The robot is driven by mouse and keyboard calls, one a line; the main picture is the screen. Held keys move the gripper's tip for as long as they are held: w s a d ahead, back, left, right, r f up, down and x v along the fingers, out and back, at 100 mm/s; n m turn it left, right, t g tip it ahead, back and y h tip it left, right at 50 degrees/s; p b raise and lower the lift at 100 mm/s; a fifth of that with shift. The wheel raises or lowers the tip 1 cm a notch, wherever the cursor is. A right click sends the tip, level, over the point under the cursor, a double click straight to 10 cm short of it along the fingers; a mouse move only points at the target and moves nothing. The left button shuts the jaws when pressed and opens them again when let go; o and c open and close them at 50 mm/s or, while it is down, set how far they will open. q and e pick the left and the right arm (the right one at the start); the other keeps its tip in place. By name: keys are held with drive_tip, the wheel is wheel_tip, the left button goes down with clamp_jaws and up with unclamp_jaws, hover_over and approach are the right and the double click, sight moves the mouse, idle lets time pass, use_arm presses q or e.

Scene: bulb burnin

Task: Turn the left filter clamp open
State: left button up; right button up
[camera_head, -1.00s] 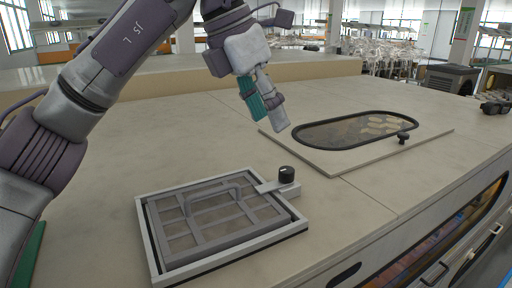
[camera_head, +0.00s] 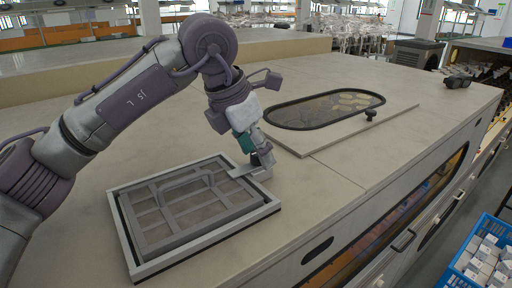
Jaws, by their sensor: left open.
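The left filter clamp (camera_head: 240,173) is a light grey bar at the right corner of the filter frame, lying partly over its edge. Its black knob is hidden behind my left gripper. The filter (camera_head: 195,206) is a grey grid with a raised handle, set in a pale square frame (camera_head: 131,257) on the bench top. My left gripper (camera_head: 262,158) points down at the knob end of the clamp, with its fingers around or just above the knob; I cannot tell whether they touch it. It is open. My right gripper is out of view.
An oval dark-rimmed window panel (camera_head: 386,117) with a small black knob (camera_head: 370,116) lies behind and to the right. A blue crate (camera_head: 483,235) of small white boxes stands at the lower right. The bench top (camera_head: 316,184) right of the clamp is clear.

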use_arm(q)
drive_tip(key=shift+f, duration=0.25)
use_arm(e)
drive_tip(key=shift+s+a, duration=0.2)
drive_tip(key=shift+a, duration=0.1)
use_arm(q)
clamp_jaws()
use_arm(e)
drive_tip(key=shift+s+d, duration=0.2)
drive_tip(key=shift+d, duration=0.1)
